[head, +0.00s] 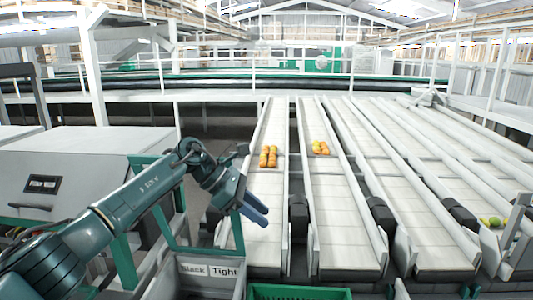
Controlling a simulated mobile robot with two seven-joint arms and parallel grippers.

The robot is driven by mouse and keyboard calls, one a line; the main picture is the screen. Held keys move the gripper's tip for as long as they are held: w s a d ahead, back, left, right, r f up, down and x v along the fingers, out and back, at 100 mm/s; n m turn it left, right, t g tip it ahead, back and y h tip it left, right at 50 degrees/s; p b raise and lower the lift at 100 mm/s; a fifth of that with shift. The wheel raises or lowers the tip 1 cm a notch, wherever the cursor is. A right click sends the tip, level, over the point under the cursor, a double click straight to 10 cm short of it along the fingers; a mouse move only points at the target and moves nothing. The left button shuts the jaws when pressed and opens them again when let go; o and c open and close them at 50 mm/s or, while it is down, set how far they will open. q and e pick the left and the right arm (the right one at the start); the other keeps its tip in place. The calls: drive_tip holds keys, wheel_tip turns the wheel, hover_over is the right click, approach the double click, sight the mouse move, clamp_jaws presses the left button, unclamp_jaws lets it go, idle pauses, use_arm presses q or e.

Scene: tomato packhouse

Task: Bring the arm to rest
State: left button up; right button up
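My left arm comes in from the lower left, and its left gripper (256,211) hangs over the near part of the leftmost white conveyor lane (262,193). Its blue fingers point down and to the right. They overlap in this view, so I cannot tell whether they are open or shut. I see nothing held between them. My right gripper is not in view.
Orange tomatoes (268,156) lie on the leftmost lane, more (320,147) on the lane beside it. Greenish fruit (490,221) sits far right. A bin labelled "Slack" and "Tight" (208,282) and a green crate (300,291) stand in front. A grey machine (85,165) stands left.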

use_arm(q)
drive_tip(key=s+d+f+n+h, duration=0.6)
drive_tip(key=d+n+h, duration=0.1)
drive_tip(key=d, duration=0.1)
drive_tip(key=s+a+f+m+t+y, duration=0.6)
drive_tip(key=f+m+t, duration=0.25)
drive_tip(key=m, duration=0.95)
drive_tip(key=s+a+f+m+t+y, duration=0.45)
drive_tip(key=a+f+m+t, duration=0.45)
drive_tip(key=m, duration=0.9)
drive_tip(key=s+a+f+n+g+y, duration=0.1)
drive_tip(key=s+a+f+n+g, duration=0.2)
drive_tip(key=s, duration=0.4)
drive_tip(key=s+a+f+n+g+y, duration=0.2)
drive_tip(key=s+a+f+n+g, duration=0.1)
drive_tip(key=s+f, duration=0.4)
drive_tip(key=s+n+g, duration=0.1)
drive_tip(key=n, duration=0.1)
drive_tip(key=shift+a+f+n, duration=0.2)
drive_tip(key=shift+n, duration=0.1)
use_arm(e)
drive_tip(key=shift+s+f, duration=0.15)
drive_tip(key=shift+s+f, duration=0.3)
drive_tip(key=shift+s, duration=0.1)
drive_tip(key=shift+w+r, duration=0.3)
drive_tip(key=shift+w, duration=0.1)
